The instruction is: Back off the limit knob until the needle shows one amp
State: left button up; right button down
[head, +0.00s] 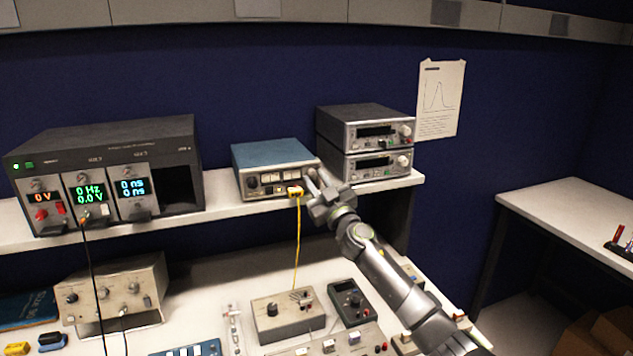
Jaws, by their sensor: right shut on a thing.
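My right gripper (312,182) is at the right end of that front, shut on what appears to be the limit knob. The gripper covers the knob, so its setting cannot be seen. A yellow plug (295,191) with a yellow lead sits in the front just left of the gripper. No needle can be made out at this size. My left gripper is not in view.
Two stacked grey instruments (366,140) stand close to the right of my gripper. A black rack (105,170) with lit displays is on the left of the shelf (225,215). The bench below holds a grey knob box (283,316) and a dark handheld meter (347,298).

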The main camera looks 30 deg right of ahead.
jog(key=shift+d+r+n+y+p, duration=0.1)
jog(key=shift+r+n+y+p, duration=0.1)
jog(key=shift+n+y+p, duration=0.7)
jog(key=n+p, duration=0.2)
jog(key=n+g+y+p, duration=0.1)
jog(key=n+p, duration=0.1)
jog(key=n, duration=0.1)
jog(key=shift+d+r+y+p, duration=0.1)
jog(key=shift+r+y+p, duration=0.05)
jog(key=shift+y+p, duration=0.2)
jog(key=shift+n+g+y+p, duration=0.4)
jog(key=shift+n+p, duration=0.5)
jog(key=shift+p, duration=0.15)
jog(key=shift+f, duration=0.2)
jog(key=c, duration=1.5)
grip_release()
jog(key=shift+s, duration=0.15)
